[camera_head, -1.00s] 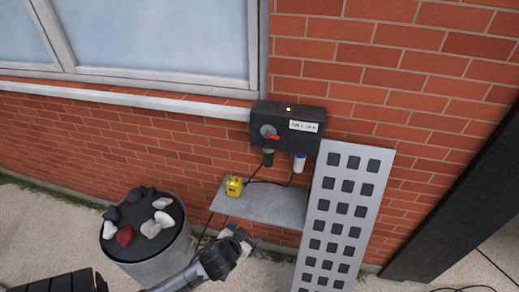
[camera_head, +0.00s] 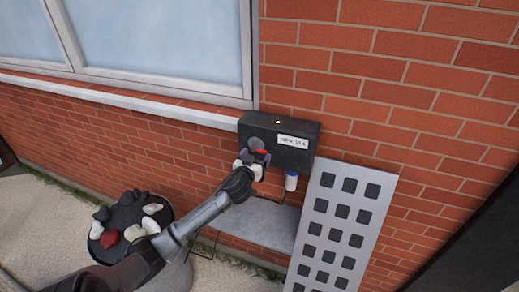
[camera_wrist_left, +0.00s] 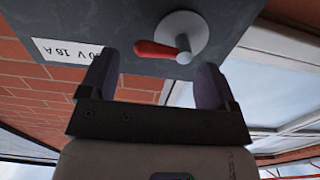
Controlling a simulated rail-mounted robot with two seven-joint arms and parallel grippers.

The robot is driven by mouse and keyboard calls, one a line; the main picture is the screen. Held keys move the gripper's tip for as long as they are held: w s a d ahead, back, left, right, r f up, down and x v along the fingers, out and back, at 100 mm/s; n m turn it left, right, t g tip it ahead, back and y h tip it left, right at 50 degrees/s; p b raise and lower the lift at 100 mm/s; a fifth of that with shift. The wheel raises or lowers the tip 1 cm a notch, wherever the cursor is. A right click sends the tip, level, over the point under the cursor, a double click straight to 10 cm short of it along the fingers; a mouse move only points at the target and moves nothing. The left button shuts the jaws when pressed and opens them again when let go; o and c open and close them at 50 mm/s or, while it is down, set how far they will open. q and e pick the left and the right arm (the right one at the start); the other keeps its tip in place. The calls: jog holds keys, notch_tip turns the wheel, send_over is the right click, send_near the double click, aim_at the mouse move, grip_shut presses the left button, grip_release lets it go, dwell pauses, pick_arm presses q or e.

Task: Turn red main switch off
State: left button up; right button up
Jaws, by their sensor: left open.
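The red main switch handle (camera_wrist_left: 155,49) sits on a grey round knob (camera_wrist_left: 183,37) on the front of the dark switch box (camera_head: 302,157) on the brick wall. In the left wrist view the handle points left from the knob, in the head view it shows as a small red piece (camera_head: 261,151) partly hidden by my gripper. My left gripper (camera_head: 257,160) is open in front of the box. In the wrist view its two fingers (camera_wrist_left: 152,85) stand apart, just short of the knob and handle, with nothing seen between them. My right gripper does not show.
A grey shelf (camera_head: 265,222) is below the box, and a perforated grey panel (camera_head: 336,225) leans on the wall at its right. A barrel with stones (camera_head: 130,225) stands at the left.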

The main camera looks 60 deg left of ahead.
aim_at(260, 151)
pick_arm(q)
jog(key=shift+x, duration=2)
jog(key=shift+c, duration=0.4)
jog(key=c, duration=0.7)
jog(key=shift+o, duration=0.2)
